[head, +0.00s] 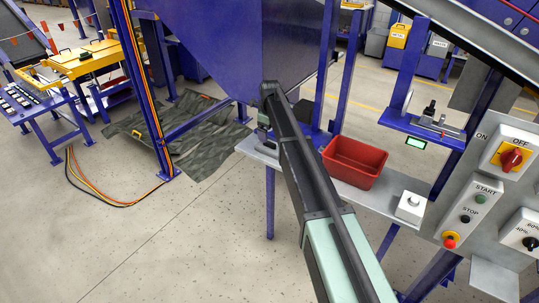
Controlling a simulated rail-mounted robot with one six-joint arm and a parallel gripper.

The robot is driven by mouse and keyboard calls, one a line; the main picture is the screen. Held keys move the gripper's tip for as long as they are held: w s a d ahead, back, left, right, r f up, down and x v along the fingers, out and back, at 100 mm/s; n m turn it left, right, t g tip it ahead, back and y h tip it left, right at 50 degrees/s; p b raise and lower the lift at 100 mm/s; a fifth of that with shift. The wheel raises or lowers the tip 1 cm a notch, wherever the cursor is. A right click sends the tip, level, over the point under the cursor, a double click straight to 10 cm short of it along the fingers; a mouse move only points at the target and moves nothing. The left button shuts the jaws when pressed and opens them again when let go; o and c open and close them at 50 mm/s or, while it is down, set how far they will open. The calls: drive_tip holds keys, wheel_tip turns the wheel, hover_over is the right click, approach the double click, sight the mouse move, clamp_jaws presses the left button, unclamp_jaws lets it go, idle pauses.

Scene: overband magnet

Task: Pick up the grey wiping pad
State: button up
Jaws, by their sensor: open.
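My arm reaches away from me over a narrow grey shelf (350,192). My gripper (265,136) points down at the shelf's far left end, partly behind my own arm, and is small in the view. It is open. A small dark grey shape (267,148) lies low at the shelf end under the gripper. It may be the grey wiping pad, but I cannot tell it apart from the fingers for sure. I cannot tell whether the gripper touches it.
A control panel (490,200) is at the right. A blue hopper (235,50) rises behind the gripper. A camouflage tarp (185,130) lies on the floor.

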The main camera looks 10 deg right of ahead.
sight(269, 142)
wheel_tip(269, 142, down, 8)
drive_tip(key=b, duration=0.6)
drive_tip(key=shift+s+a, duration=0.15)
drive_tip(key=shift+r, duration=0.3)
drive_tip(key=c, duration=1)
drive_tip(key=shift+r, duration=0.1)
wheel_tip(269, 142, up, 20)
drive_tip(key=p, duration=2)
